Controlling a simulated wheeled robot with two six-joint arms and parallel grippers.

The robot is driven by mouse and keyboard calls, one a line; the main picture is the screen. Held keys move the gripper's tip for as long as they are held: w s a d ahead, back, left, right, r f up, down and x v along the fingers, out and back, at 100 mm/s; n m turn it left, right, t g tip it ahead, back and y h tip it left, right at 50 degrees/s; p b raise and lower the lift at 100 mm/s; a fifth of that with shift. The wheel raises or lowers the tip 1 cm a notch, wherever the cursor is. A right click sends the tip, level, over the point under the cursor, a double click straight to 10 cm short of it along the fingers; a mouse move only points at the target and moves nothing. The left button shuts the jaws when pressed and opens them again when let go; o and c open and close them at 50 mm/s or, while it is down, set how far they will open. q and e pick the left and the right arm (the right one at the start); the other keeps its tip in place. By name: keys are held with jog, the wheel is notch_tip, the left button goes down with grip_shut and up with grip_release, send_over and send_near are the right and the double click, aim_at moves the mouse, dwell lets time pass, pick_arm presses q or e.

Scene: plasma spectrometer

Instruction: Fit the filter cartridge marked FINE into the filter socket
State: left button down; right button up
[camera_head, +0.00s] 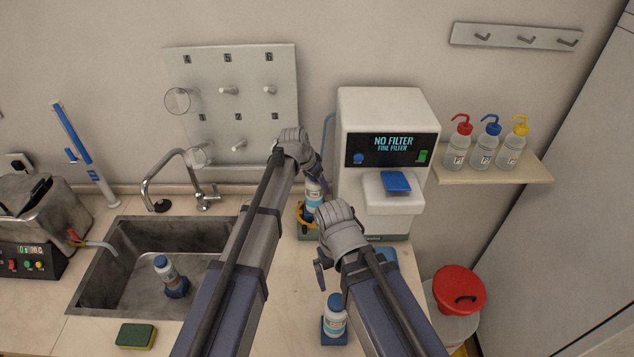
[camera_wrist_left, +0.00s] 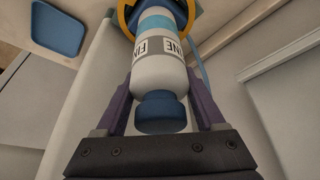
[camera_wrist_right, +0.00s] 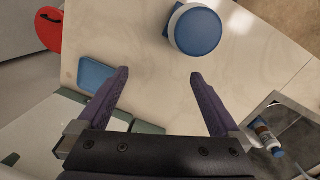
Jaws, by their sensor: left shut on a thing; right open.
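The white cartridge marked FINE (camera_wrist_left: 158,72), with a blue cap and light-blue band, is between the fingers of my left gripper (camera_wrist_left: 160,88), which is shut on it. In the head view the cartridge (camera_head: 313,190) is upright beside the spectrometer. Its lower end is at the yellow ring of the filter socket (camera_head: 300,213); the ring shows around that end in the left wrist view (camera_wrist_left: 126,18). I cannot tell how deep it sits. My right gripper (camera_head: 328,262) is open and empty; it also shows in the right wrist view (camera_wrist_right: 160,78).
The spectrometer (camera_head: 385,110) displays "NO FILTER / FINE FILTER". Another blue-capped cartridge (camera_head: 334,318) stands at the counter's front, below my right gripper. A third bottle-like cartridge (camera_head: 165,268) is in the sink (camera_head: 120,285). A blue tray (camera_wrist_right: 97,75) lies before the spectrometer.

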aim_at(310, 178)
pick_arm(q)
jog(key=shift+f+b, duration=1.75)
jog(key=shift+f, duration=0.1)
grip_release()
jog(key=p+v, duration=0.7)
jog(key=v, duration=0.1)
dwell(0.4)
jog(key=shift+d+f, duration=0.1)
jog(key=shift+f, duration=0.05)
